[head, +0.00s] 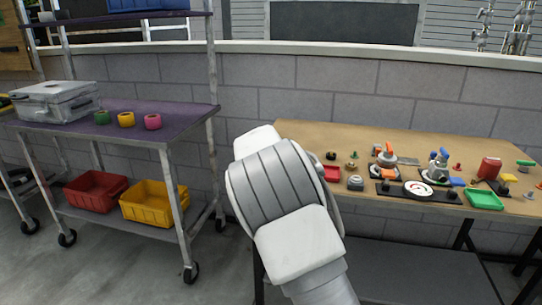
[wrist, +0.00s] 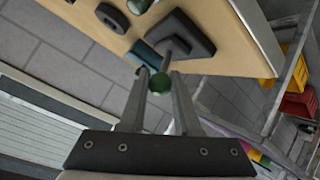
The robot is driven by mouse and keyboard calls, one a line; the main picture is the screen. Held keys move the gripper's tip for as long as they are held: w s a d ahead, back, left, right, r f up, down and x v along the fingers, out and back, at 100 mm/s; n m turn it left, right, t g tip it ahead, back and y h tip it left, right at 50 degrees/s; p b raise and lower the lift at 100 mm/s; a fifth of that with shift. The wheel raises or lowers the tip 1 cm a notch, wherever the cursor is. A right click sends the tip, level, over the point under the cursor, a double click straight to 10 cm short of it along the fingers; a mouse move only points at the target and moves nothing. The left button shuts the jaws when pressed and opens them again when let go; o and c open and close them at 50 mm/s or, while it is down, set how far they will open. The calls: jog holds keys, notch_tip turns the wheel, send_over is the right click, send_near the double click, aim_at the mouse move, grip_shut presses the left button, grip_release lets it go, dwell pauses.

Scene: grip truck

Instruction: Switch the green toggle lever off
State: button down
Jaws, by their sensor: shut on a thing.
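The green toggle lever (wrist: 158,83) shows in the wrist view as a dark green ball on a short stem, rising from a dark grey base (wrist: 188,34) near the table's edge. My gripper (wrist: 159,76) has its two fingers on either side of the ball and is shut on it. In the head view my arm covers the near left part of the workbench (head: 300,131), and neither the gripper nor the lever can be made out there.
A teal block (wrist: 144,52) and dark round pieces (wrist: 112,18) are close to the lever. A metal cart (head: 150,128) stands left.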

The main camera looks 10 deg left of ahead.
jog(key=c, duration=0.6)
grip_release()
jog(key=p+v, duration=0.1)
jog(key=v, duration=1.6)
jog(key=shift+s+p, duration=0.2)
jog(key=shift+p, duration=0.1)
